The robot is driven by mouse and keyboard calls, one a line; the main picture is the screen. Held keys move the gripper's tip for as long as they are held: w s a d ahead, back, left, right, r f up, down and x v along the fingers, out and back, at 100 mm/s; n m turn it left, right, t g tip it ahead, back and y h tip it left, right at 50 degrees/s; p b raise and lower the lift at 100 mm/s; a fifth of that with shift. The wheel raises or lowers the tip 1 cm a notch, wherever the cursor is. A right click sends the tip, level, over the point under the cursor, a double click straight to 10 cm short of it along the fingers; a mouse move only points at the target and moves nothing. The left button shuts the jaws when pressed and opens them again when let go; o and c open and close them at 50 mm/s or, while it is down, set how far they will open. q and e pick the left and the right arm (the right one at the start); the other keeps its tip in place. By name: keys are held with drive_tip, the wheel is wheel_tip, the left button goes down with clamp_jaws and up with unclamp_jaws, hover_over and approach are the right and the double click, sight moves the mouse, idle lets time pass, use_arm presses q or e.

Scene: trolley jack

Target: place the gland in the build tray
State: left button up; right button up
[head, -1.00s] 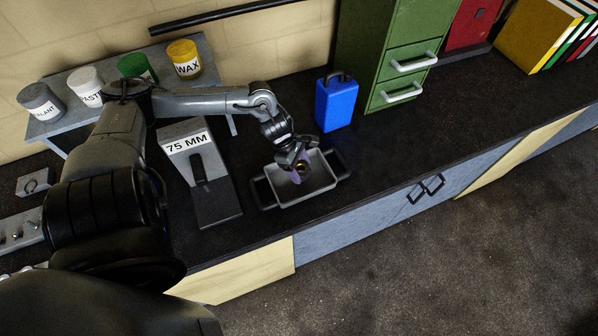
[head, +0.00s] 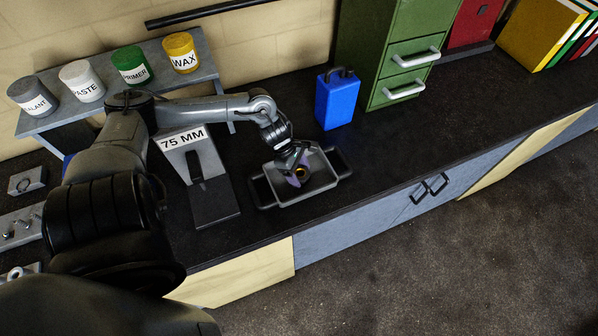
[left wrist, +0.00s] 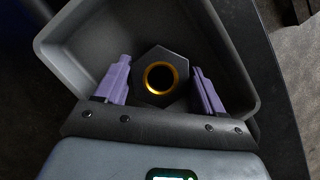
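The gland is a dark hexagonal piece with a gold ring in its bore; it shows in the left wrist view (left wrist: 160,77) and in the head view (head: 302,172). It is inside the grey build tray (head: 322,180), whose wall also shows in the left wrist view (left wrist: 77,47). My left gripper (left wrist: 162,72) has its two purple fingers on either side of the gland, with what look like narrow gaps between. In the head view my left gripper (head: 297,174) is down in the tray. Whether the gland rests on the tray floor is hard to tell. My right gripper is out of view.
A grey stand marked 75 MM (head: 205,175) is left of the tray. A blue can (head: 335,100) and a green drawer cabinet (head: 400,55) stand behind it. Labelled pots line a shelf (head: 205,72) at the back left. The bench right of the tray is clear.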

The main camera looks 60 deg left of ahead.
use_arm(q)
drive_tip(key=o, duration=0.4)
drive_tip(key=shift+r, duration=0.15)
drive_tip(key=shift+r+p, duration=0.15)
drive_tip(key=shift+p, duration=0.15)
drive_tip(key=shift+s+a+r, duration=0.1)
drive_tip(key=shift+a+r, duration=0.05)
drive_tip(key=shift+r, duration=0.05)
drive_tip(key=shift+p+v, duration=2.05)
drive_tip(key=shift+v, duration=3.6)
